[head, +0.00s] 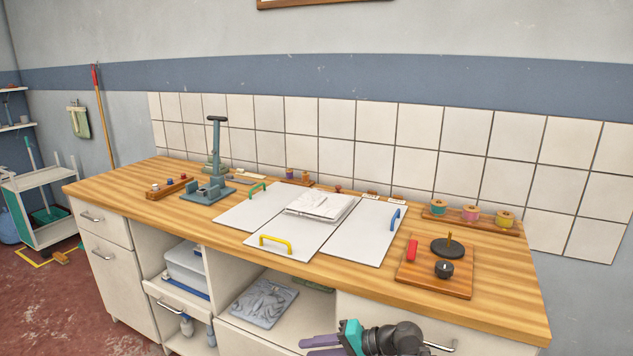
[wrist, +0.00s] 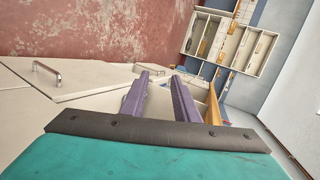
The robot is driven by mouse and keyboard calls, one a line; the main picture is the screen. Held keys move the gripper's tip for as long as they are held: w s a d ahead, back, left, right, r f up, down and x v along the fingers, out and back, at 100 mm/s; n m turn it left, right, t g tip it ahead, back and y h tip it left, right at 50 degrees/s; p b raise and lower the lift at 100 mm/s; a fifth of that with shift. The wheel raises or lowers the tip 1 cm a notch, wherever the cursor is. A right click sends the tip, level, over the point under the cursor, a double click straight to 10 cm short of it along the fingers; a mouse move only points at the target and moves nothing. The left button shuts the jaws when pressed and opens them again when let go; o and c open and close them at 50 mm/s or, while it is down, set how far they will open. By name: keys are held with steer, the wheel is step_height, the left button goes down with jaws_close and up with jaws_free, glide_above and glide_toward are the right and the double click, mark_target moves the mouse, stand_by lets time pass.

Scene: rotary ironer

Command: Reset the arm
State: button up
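My gripper (head: 306,347) is low at the bottom edge of the head view, in front of the worktop's front edge and below its top. Its two purple fingers lie roughly level and point left. My dark arm and teal gripper body show beside them. In the wrist view my gripper (wrist: 163,76) shows a clear gap between the purple fingers, with nothing held. The fingers are apart from the cabinet front. The rest of my arm is cut off by the frame.
The wooden worktop (head: 500,300) carries white panels (head: 252,209) with coloured handles, a grey-green press (head: 214,165), a board (head: 410,280) with a black disc, and a spool rack (head: 490,224). Below are open shelves, a grey relief slab (head: 264,302) and a drawer handle (wrist: 47,71).

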steer(key=s+d+f+g+h+p, duration=0.1)
steer(key=s+d+f+g+h, duration=0.15)
steer(key=s+f, duration=0.9)
steer(key=s+d+f+g+h+p, duration=0.2)
steer(key=s+f+g+h, duration=0.15)
steer(key=s+f, duration=0.85)
steer(key=s+d+f+n+g+h, duration=0.2)
steer(key=s+d+f+h, duration=0.4)
steer(key=d+f, duration=0.6)
steer(key=shift+s+d+g+h, duration=0.35)
steer(key=shift+s+d, duration=0.2)
steer(key=shift+s, duration=0.6)
